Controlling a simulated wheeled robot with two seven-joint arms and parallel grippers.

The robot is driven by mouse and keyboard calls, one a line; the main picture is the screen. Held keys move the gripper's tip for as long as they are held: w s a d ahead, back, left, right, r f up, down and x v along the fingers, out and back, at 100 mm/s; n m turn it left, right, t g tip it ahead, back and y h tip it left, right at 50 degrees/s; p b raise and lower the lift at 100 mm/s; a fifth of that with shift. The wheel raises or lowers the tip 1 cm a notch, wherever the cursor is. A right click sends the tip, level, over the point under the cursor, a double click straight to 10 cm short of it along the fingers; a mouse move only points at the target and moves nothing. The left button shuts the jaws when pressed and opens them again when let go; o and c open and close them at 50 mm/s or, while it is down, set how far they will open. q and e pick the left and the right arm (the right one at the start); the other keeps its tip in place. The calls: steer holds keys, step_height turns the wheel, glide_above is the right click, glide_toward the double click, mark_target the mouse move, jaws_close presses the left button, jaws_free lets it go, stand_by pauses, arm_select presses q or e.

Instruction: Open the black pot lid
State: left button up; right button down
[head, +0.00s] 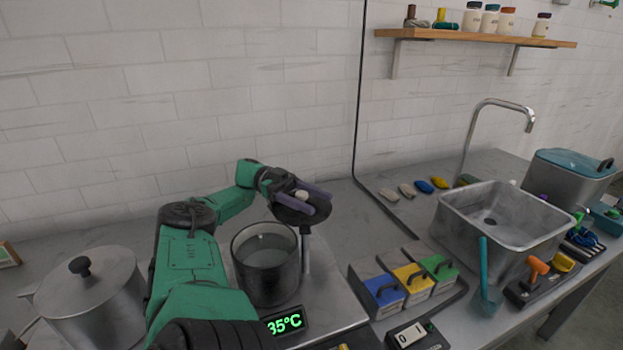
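The black pot (251,280) stands on a grey plate with a green 35°C readout. Its top is uncovered and grey liquid shows inside. A dark round lid (297,218) is off the opening, above and right of the pot's back rim, over an upright metal post (306,252). My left gripper (307,194) is at this lid, its two purple fingers on either side of a pale knob (301,195). I cannot tell whether the fingers press on the knob. My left arm passes left of the pot. My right gripper is not in view.
A lidded silver pot (95,305) stands at the left. Blue, yellow and green-fronted bins (411,278) are right of the black pot, with a metal sink (505,229) and faucet beyond. A shelf (475,37) with jars hangs above. A white brick wall is behind.

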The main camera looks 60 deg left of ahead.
arm_select(q)
steer(key=shift+a+r, duration=0.1)
steer(key=shift+r, duration=0.1)
step_height(320, 180, up, 20)
steer(key=p, duration=0.7)
steer(key=shift+f, duration=0.15)
steer(key=shift+f, duration=0.1)
